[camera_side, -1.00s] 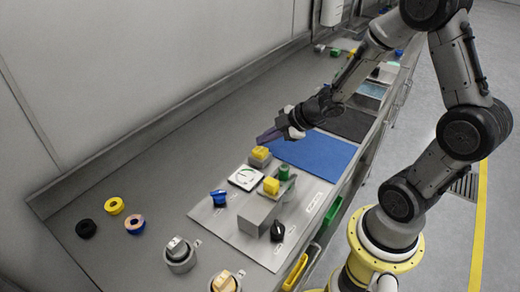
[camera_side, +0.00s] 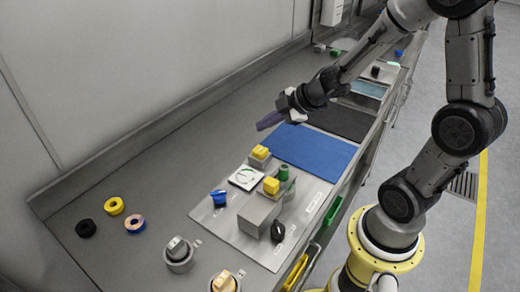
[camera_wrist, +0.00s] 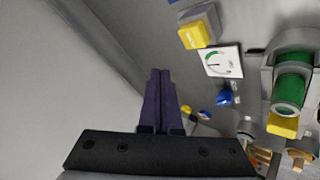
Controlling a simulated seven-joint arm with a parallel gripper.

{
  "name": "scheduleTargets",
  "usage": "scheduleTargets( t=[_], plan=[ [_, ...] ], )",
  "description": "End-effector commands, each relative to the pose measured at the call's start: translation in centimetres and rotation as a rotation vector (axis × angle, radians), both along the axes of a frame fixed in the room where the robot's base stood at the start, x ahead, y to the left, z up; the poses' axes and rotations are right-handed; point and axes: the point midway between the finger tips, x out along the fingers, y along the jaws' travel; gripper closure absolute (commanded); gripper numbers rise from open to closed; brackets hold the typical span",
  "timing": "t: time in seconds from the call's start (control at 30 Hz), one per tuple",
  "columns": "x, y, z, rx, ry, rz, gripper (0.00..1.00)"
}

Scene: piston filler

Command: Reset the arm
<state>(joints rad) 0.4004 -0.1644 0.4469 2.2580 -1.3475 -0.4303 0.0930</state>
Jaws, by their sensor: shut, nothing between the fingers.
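My gripper (camera_side: 269,121) is in the air above the grey bench, to the left of the blue mat (camera_side: 313,151) in the side view. Its purple fingers (camera_wrist: 159,101) are together in the wrist view, with nothing between them. The filler panel (camera_side: 228,226) lies on the bench below and nearer the camera, apart from the gripper. It carries a grey block with a yellow top (camera_side: 271,186), a green cylinder (camera_side: 284,173), a white dial (camera_side: 247,178), a yellow block (camera_side: 260,152), a blue knob (camera_side: 218,197) and a black knob (camera_side: 278,231).
Yellow (camera_side: 114,205), black (camera_side: 86,228) and blue-and-tan (camera_side: 135,223) rings sit at the bench's left. A wall runs along the back. The air around my gripper is clear.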

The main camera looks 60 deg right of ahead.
Motion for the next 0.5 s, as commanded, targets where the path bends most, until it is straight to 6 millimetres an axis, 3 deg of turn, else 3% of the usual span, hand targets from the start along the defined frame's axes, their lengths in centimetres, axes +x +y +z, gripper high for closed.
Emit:
scheduleTargets(
  t=[0.5],
  plan=[
    [0.1, 0.44, 0.16, -0.001, -0.005, 0.012, 1.0]
  ],
)
